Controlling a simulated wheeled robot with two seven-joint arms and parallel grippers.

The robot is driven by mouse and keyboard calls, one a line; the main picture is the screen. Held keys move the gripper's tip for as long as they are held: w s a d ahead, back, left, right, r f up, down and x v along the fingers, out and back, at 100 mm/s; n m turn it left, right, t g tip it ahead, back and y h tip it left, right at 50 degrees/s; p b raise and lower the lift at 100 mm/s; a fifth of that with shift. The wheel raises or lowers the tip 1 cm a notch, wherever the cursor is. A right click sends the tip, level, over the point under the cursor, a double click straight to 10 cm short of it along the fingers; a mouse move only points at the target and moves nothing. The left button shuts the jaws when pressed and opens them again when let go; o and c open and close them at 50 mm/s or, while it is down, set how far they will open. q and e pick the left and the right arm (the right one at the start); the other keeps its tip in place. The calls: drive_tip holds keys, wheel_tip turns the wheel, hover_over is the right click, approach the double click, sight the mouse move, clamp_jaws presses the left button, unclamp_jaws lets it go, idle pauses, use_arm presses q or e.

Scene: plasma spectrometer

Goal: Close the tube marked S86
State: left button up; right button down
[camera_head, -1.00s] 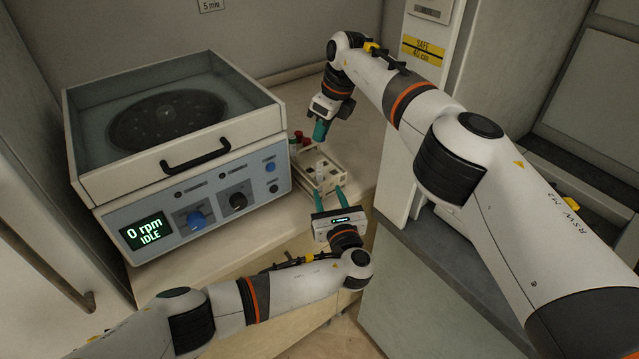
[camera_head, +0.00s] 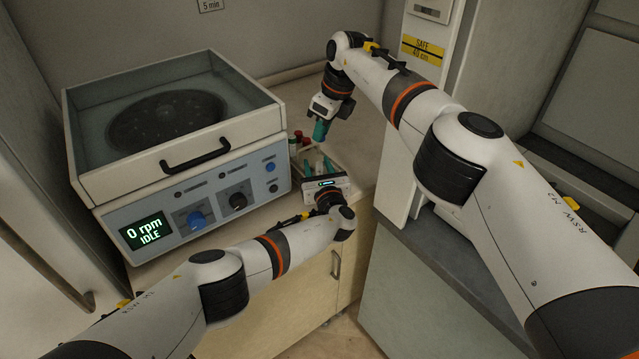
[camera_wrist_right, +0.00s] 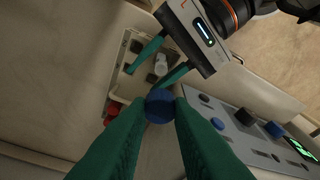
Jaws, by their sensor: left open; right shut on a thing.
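My right gripper (camera_head: 320,135) points down over the far end of the tube rack; in the right wrist view (camera_wrist_right: 159,103) its green fingers are shut on a blue cap (camera_wrist_right: 160,106). My left gripper (camera_head: 318,165) is low at the near end of the pale rack (camera_wrist_right: 117,76). In the right wrist view its teal fingers (camera_wrist_right: 145,78) are open, one on each side of a whitish tube (camera_wrist_right: 161,66) standing in the rack. I cannot tell if they touch it. No S86 marking is readable, and the left hand hides much of the rack in the head view.
The centrifuge (camera_head: 200,165), reading 0 rpm IDLE, stands left of the rack. Red caps (camera_head: 306,141) lie beside the rack's far end, also in the right wrist view (camera_wrist_right: 112,110). A tall pale cabinet (camera_head: 405,130) stands to the right. The counter behind is clear.

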sight(324, 139)
use_arm(q)
clamp_jaws()
idle(0.3)
drive_tip(key=b, duration=0.4)
drive_tip(key=shift+f, duration=0.35)
use_arm(e)
wheel_tip(324, 139, down, 4)
drive_tip(key=shift+f, duration=0.25)
use_arm(q)
drive_tip(key=shift+r+b, duration=0.1)
drive_tip(key=shift+b, duration=0.45)
use_arm(e)
drive_tip(key=shift+f, duration=0.25)
use_arm(q)
drive_tip(key=shift+r, duration=0.2)
